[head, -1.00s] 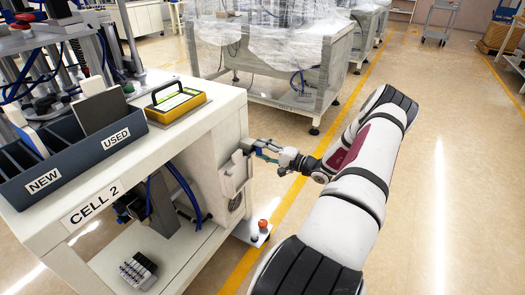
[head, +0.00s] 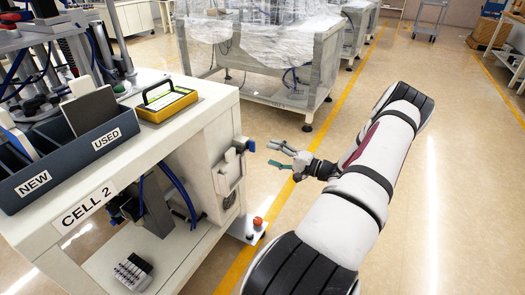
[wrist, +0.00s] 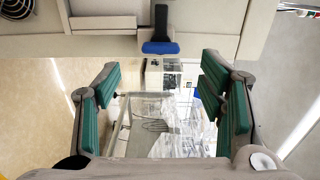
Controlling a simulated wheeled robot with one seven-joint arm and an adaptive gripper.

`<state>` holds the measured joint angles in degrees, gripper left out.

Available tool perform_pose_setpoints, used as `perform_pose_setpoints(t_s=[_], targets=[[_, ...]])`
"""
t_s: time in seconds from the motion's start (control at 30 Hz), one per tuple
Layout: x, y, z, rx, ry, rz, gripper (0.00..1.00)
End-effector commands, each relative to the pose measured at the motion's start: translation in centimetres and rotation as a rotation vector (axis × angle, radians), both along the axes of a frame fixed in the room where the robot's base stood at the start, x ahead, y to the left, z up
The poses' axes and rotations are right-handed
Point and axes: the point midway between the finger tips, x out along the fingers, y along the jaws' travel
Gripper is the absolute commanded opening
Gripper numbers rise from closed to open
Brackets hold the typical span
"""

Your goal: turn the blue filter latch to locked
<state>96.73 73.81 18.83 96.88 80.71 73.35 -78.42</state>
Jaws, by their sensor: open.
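The blue filter latch (head: 250,146) sits on the upper outer edge of the pale filter housing (head: 231,176), on the right side of the CELL 2 bench. In the wrist view the latch's blue end (wrist: 160,47) sits at the end of a dark stem, near the picture's top middle. My gripper (head: 270,155) is open and empty, a short gap to the right of the latch. In the wrist view its green-padded fingers (wrist: 160,76) stand wide apart, with the latch between them sideways but beyond their tips. No lock marking is readable.
The bench (head: 150,150) carries a yellow-framed case (head: 166,103) and a bin marked NEW and USED (head: 70,155). A red button (head: 257,221) sits low beside the bench. A plastic-wrapped machine (head: 265,60) stands behind.

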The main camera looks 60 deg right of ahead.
Motion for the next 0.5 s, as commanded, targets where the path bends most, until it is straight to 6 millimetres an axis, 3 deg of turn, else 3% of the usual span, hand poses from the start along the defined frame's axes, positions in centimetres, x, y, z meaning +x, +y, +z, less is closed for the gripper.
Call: perform_pose_setpoints(t_s=[0.2, 0.5], targets=[[-3.1, -0.3, 0.0, -0.001, 0.001, -0.002, 0.63], [-4.0, -0.3, 0.0, 0.0, 0.0, 0.001, 0.63]])
